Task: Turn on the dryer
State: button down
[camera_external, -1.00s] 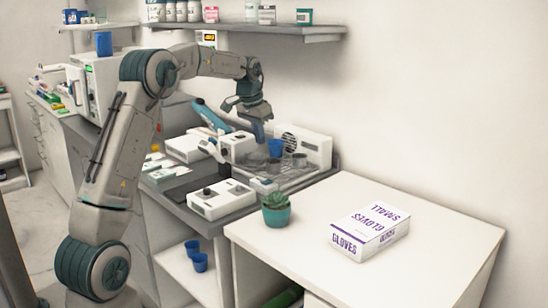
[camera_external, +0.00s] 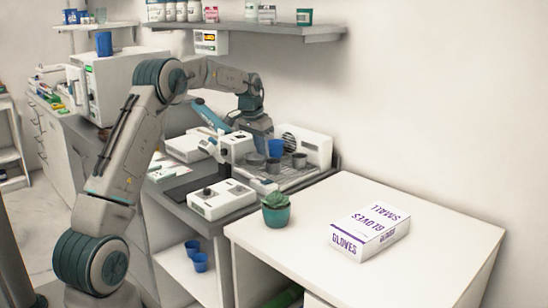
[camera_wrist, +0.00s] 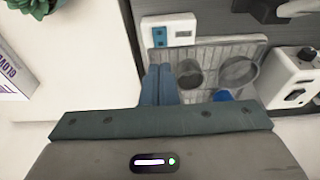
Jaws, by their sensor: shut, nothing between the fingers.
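The dryer (camera_external: 305,146) is a white box with a round vent grille, against the wall at the back of the counter. A wire tray (camera_external: 290,180) extends in front of it, holding cups. My gripper (camera_external: 259,140) is shut and empty, beside the dryer, near the cups. In the wrist view its blue fingers (camera_wrist: 160,84) are together over the tray's left side. The gripper body hides the lower part of that view.
A blue cup (camera_external: 276,148) and grey cups (camera_external: 299,160) stand on the tray. White instruments (camera_external: 221,200) crowd the counter to the left. A potted plant (camera_external: 276,210) and a gloves box (camera_external: 370,234) sit on the front table, which is otherwise clear.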

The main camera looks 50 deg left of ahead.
aim_at(264, 182)
jog(key=x, duration=0.3)
jog(key=p+x, duration=0.1)
jog(key=x, duration=0.2)
jog(key=s+p+x, duration=0.1)
jog(key=x, duration=0.1)
jog(key=shift+f, duration=0.9)
jog(key=shift+s+f+b, duration=0.1)
jog(key=shift+f+b, duration=0.45)
jog(key=shift+b, duration=0.15)
jog(key=shift+r, duration=0.25)
jog(key=shift+p, duration=0.3)
jog(key=shift+w+r+p, duration=0.35)
jog(key=shift+w+p, duration=0.05)
jog(key=shift+w, duration=0.35)
